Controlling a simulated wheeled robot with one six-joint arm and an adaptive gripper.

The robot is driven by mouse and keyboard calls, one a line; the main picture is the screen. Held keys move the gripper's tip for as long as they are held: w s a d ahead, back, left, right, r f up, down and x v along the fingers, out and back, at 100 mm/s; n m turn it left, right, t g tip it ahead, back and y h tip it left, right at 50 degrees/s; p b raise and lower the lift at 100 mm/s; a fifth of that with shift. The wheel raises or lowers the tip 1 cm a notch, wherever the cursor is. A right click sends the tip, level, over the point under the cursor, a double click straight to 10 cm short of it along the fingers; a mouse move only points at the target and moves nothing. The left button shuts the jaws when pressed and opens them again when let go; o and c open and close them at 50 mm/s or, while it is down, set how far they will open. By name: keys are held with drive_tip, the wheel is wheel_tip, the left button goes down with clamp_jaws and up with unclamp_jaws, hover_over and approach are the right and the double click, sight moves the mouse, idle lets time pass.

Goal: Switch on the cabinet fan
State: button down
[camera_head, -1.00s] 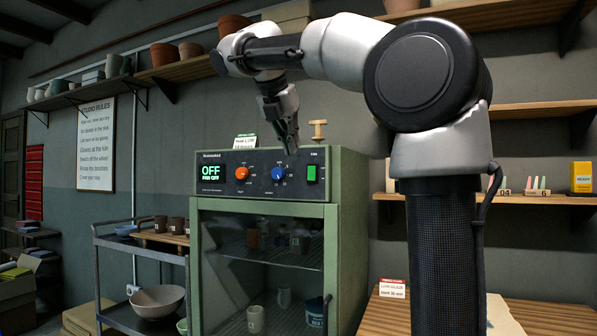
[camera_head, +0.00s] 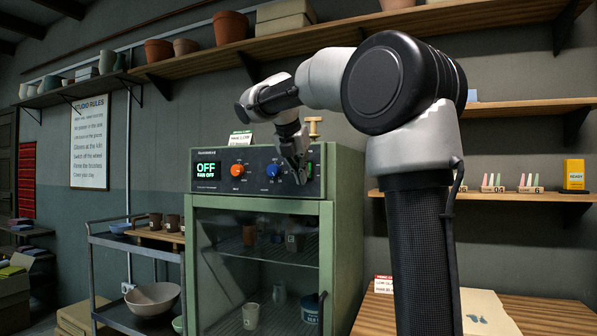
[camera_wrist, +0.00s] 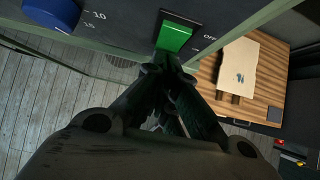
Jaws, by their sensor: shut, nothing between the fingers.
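The green cabinet (camera_head: 345,215) has a dark control panel along its top front. Its display (camera_head: 206,170) reads "OFF" and "FAN OFF". A green rocker switch (camera_head: 309,170) sits at the panel's right end, mostly hidden behind my gripper. It shows clearly in the wrist view (camera_wrist: 174,37), with "OFF" printed beside it. My gripper (camera_head: 300,180) is shut and empty, pointing down in front of the panel. In the wrist view its fingertips (camera_wrist: 168,64) are right by the switch's near end; I cannot tell whether they touch it.
An orange knob (camera_head: 237,170) and a blue knob (camera_head: 273,170) sit left of the switch. A small sign (camera_head: 241,141) and a wooden knob-like object (camera_head: 314,127) are on top. A wooden table (camera_head: 520,312) stands right; a metal cart (camera_head: 137,245) stands left.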

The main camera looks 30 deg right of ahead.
drive_tip(key=shift+w+d+f, duration=0.25)
drive_tip(key=shift+d+f, duration=0.1)
drive_tip(key=shift+f, duration=0.15)
idle(0.3)
